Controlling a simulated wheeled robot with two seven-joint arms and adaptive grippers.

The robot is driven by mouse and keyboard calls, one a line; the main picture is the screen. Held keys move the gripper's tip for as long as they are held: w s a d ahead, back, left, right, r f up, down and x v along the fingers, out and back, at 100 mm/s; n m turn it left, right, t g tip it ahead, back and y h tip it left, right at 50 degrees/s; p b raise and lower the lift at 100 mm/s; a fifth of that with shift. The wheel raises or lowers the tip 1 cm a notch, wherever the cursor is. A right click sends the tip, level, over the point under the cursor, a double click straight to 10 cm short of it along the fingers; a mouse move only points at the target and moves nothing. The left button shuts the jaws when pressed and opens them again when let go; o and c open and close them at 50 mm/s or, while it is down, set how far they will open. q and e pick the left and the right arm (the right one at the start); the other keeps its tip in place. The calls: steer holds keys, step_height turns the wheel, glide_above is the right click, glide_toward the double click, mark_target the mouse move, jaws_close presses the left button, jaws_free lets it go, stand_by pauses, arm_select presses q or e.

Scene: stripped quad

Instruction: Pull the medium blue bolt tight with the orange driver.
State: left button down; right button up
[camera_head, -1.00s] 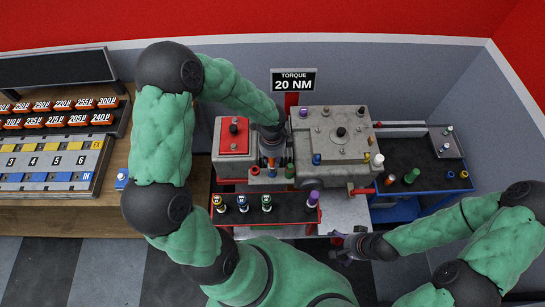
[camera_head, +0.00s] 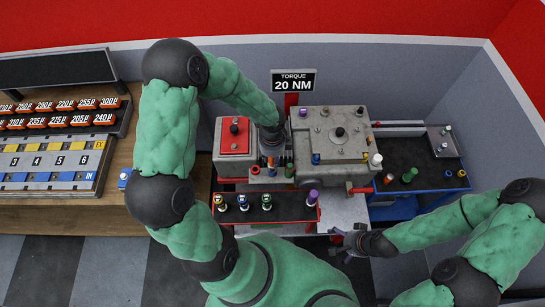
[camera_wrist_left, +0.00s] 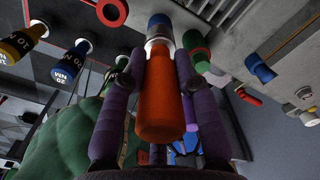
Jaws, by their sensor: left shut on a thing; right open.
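My left gripper (camera_wrist_left: 150,75), with purple fingers, is shut on the orange driver (camera_wrist_left: 160,105). A silver collar and a blue piece (camera_wrist_left: 160,25) show in line at the driver's far end. I cannot tell whether the blue piece is the bolt's head or how it sits on the driver. My right gripper (camera_head: 348,243) is open and empty, in front of the machine.
A front rack (camera_head: 285,214) holds yellow, blue, green and purple-topped tools. A green bolt (camera_wrist_left: 196,48) and another blue bolt (camera_wrist_left: 258,68) are close to the right of the held driver. A dark side table (camera_head: 430,178) with small parts stands at right.

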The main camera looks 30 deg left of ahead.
arm_select(q)
steer(key=shift+r+p, duration=0.9)
steer(key=shift+r, duration=0.35)
steer(key=shift+f+n+b, duration=0.2)
steer(key=shift+n+b, duration=0.4)
steer(key=shift+b, duration=0.05)
steer(key=n+b, duration=0.1)
steer(key=n, duration=0.1)
steer(key=shift+n+b, duration=0.35)
steer(key=shift+n, duration=0.05)
steer(key=n+b, duration=0.3)
steer(key=n, duration=0.1)
steer(key=shift+n, duration=0.5)
steer(key=shift+r, duration=0.15)
steer(key=shift+f, duration=0.2)
